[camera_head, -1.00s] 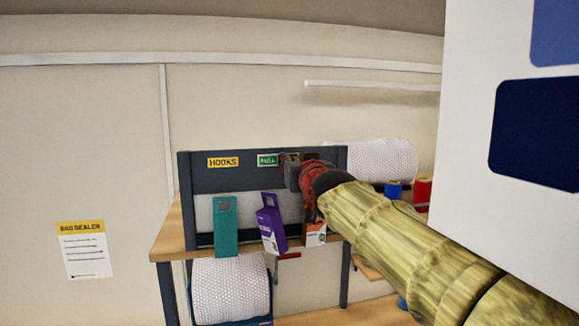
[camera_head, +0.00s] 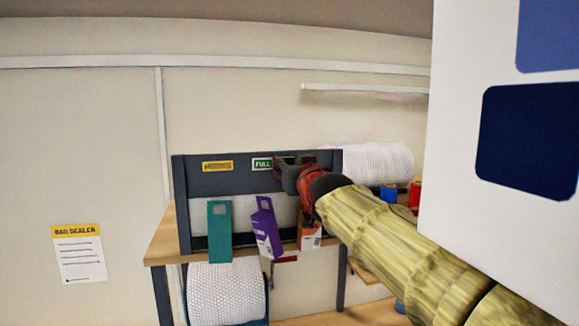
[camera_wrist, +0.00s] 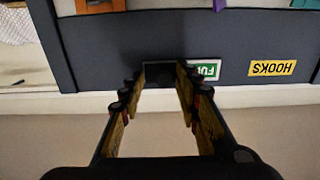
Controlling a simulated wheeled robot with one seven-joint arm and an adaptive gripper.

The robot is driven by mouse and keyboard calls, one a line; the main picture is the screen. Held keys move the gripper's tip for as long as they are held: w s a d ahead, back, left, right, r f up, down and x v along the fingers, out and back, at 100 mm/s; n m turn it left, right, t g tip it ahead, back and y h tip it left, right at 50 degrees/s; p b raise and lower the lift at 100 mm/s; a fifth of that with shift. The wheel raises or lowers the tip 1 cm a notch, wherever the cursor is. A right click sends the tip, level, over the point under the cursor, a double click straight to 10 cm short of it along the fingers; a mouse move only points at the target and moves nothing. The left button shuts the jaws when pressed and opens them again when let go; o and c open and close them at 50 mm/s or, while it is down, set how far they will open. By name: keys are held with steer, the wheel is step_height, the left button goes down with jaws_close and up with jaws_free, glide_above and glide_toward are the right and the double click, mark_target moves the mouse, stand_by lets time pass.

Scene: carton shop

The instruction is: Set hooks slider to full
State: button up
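A dark rack panel (camera_head: 200,185) carries a yellow HOOKS sign (camera_head: 217,166) and a green-and-white FULL sign (camera_head: 262,164). In the wrist view the HOOKS sign (camera_wrist: 271,68) and the partly covered FULL sign (camera_wrist: 204,70) appear upside down. My gripper (camera_head: 284,170) is at the panel, just right of the FULL sign. In the wrist view my gripper (camera_wrist: 158,84) has its two fingers apart, with a dark patch of the panel between the tips. I cannot make out a distinct slider; my gripper may hide it.
A teal carton (camera_head: 219,232), a purple carton (camera_head: 267,230) and an orange-and-white carton (camera_head: 310,228) hang below the panel. A large white panel (camera_head: 450,130) fills the right side.

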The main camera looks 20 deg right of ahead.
steer(key=s, duration=1.2)
